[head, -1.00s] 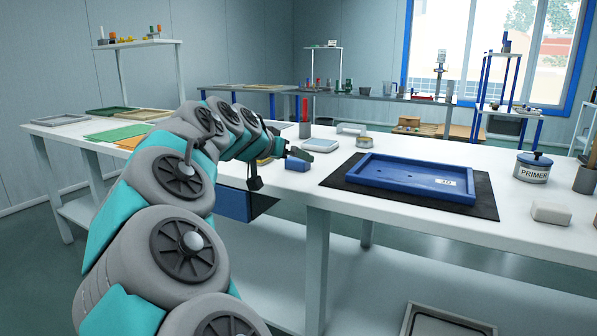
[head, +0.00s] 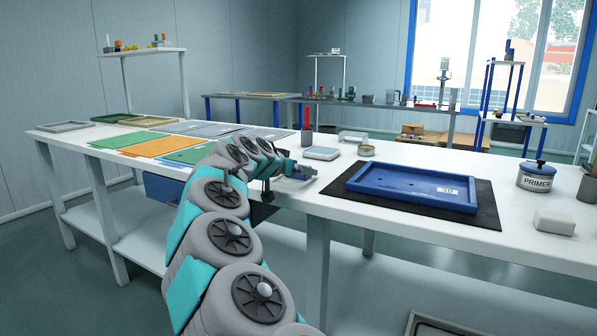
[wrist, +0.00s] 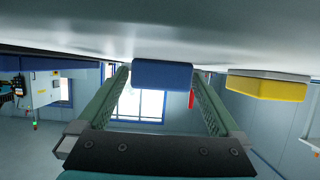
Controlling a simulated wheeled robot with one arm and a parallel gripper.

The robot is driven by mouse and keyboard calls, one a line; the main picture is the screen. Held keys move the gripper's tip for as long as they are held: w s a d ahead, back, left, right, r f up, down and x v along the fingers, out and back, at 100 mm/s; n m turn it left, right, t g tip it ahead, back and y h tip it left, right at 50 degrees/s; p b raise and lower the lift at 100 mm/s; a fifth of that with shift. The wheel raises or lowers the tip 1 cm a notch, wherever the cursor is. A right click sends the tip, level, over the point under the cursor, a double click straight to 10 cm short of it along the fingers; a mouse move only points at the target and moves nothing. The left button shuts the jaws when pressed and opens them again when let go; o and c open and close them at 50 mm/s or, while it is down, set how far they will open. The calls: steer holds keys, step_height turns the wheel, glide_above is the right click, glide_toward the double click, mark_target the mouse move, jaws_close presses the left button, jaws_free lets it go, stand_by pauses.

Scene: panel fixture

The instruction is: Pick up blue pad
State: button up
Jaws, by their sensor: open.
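The blue pad (wrist: 162,74) is a small block on the white table. In the wrist view, which shows the table upside down along the top, it sits in the gap between my two fingertips, with a finger on each side. I cannot tell whether it is between the tips or just beyond them. My gripper (head: 302,172) is open, low over the table near its front edge. In the head view my gripper and wrist hide most or all of the pad.
A blue tray (head: 378,183) on a black mat (head: 487,203) lies to the right. A grey-topped block (head: 321,153), a tape roll (head: 366,150) and a red-topped holder (head: 306,136) stand behind my gripper. A yellow block (wrist: 265,88) shows in the wrist view. Flat sheets (head: 150,146) lie left.

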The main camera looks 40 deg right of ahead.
steer(key=shift+w+d, duration=0.1)
steer(key=shift+d, duration=0.1)
steer(key=shift+c, duration=0.4)
steer(key=c, duration=1.1)
